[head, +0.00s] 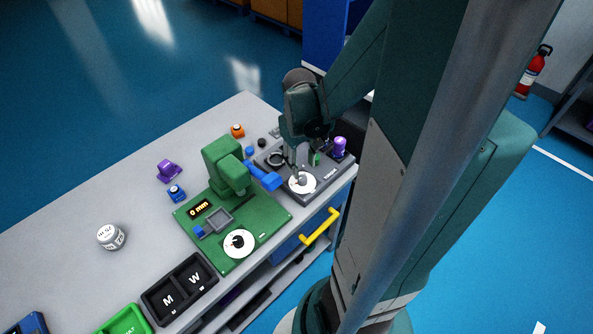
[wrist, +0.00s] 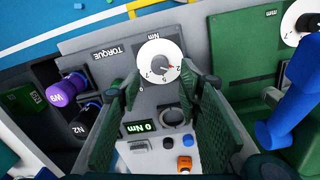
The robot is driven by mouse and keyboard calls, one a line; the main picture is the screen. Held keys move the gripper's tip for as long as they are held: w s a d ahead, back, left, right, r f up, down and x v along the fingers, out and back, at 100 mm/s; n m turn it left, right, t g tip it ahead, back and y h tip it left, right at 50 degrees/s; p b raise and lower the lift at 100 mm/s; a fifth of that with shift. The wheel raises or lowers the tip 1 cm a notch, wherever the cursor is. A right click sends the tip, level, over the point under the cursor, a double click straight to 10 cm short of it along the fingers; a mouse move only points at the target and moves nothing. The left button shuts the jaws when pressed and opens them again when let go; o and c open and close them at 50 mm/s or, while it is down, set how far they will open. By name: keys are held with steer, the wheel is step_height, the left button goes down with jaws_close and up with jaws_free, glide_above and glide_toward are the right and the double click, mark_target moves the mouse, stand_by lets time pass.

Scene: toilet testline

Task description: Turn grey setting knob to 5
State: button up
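The grey setting knob (head: 302,180) sits at the centre of a white numbered dial on the dark grey torque station (head: 327,187). In the wrist view the grey knob (wrist: 158,64) shows just beyond my fingertips, with a small red mark at its edge. The exact setting is too small to read surely. My gripper (wrist: 168,84) is open, its two green-padded fingers apart on either side of the view, with nothing seen held between them. In the head view my gripper (head: 297,168) points down just above the dial. The station's display (wrist: 138,127) reads 0 Nm.
The green station (head: 265,225) with a black-knobbed dial (head: 238,243) and a blue handle (head: 265,180) stands beside the torque station. A purple part (head: 339,147) stands on the torque station's far side. A yellow drawer handle (head: 320,228) juts from the bench front.

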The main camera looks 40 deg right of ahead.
mark_target(303, 178)
steer(key=shift+f, duration=0.15)
steer(key=shift+d+f+b, duration=0.15)
steer(key=shift+f+b, duration=0.75)
steer(key=shift+f, duration=2.85)
steer(key=c, duration=0.9)
